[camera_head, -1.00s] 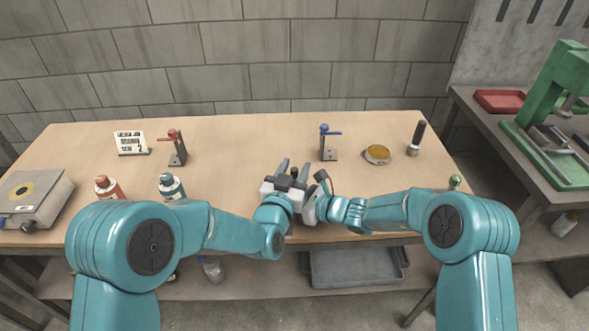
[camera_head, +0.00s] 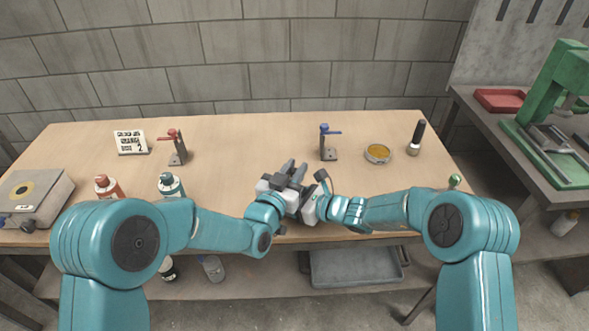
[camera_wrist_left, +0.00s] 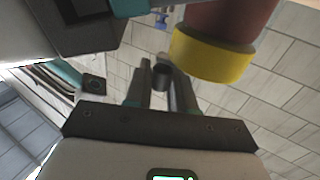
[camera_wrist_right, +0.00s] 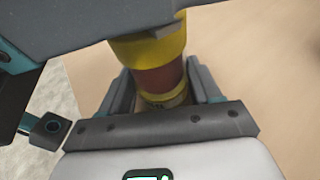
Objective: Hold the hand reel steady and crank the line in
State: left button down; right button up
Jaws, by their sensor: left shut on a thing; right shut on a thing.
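The hand reel is mostly hidden behind my grippers in the head view. In the right wrist view its red section (camera_wrist_right: 160,78) with yellow bands stands between the fingers of my right gripper (camera_wrist_right: 165,88), which is shut on it. In the left wrist view the reel's red body and yellow rim (camera_wrist_left: 212,55) show at upper right. My left gripper (camera_wrist_left: 160,75) is shut on a small dark crank knob (camera_wrist_left: 161,74) beside the reel. In the head view the left gripper (camera_head: 293,171) is at the bench's front middle, close beside the right one. The line cannot be made out.
On the bench (camera_head: 240,150) stand a red-topped post (camera_head: 177,147), a blue-topped post (camera_head: 327,142), a round yellow tin (camera_head: 378,153), a dark-handled tool (camera_head: 416,138), a sign (camera_head: 131,142) and two bottles at left. A green press (camera_head: 560,100) stands at right.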

pick_arm(q)
jog(key=c, duration=1.1)
grip_release()
jog(key=shift+o, duration=0.2)
jog(key=shift+s, duration=0.1)
jog(key=v, duration=1.2)
pick_arm(e)
jog(key=o, duration=0.9)
